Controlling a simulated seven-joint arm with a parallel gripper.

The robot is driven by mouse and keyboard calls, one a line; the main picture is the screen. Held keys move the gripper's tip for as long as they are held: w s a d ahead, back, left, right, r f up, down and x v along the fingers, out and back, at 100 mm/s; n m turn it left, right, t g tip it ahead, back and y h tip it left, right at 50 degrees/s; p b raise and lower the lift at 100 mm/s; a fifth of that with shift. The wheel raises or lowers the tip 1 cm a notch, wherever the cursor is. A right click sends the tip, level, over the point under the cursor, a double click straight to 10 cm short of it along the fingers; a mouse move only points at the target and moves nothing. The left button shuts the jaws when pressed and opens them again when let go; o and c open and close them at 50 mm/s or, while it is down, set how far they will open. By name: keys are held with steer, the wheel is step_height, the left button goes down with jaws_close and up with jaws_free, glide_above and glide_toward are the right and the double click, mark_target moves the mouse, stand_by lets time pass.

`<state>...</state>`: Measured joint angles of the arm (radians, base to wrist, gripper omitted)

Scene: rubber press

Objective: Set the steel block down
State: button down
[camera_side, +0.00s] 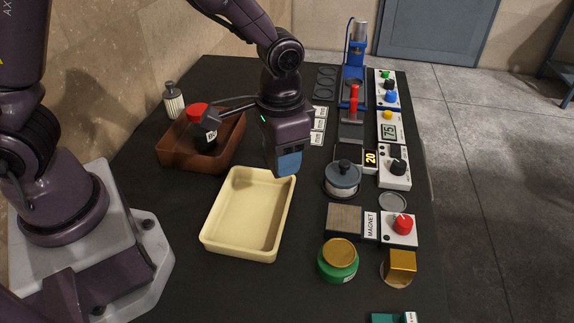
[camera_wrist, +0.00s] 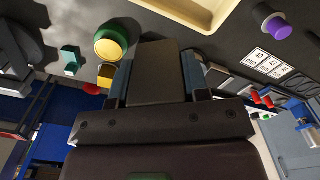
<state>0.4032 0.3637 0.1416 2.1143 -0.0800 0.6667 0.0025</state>
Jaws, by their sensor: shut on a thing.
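My gripper (camera_side: 287,168) is over the black table, beside the upper right corner of the cream tray, in the side view. Its blue fingers point down. In the wrist view my gripper (camera_wrist: 156,75) is shut on a dark grey block, the steel block (camera_wrist: 156,62), with one blue finger on each side. In the side view the fingers hide the block, and I cannot tell how far it is above the table.
The cream tray (camera_side: 211,239) is empty. A brown tray (camera_side: 173,157) holds a dark red-capped bottle (camera_side: 203,124). A lidded pot (camera_side: 342,177), magnet plate (camera_side: 344,219), green jar (camera_side: 338,263) and blue press (camera_side: 354,62) stand right of my gripper. Bare table lies between tray and magnet plate.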

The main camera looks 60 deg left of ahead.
steer(key=w+a+r+n, duration=0.2)
steer(key=w+a, duration=0.1)
steer(key=a, duration=0.6)
steer(key=shift+a, duration=0.15)
steer(key=shift+r, duration=0.1)
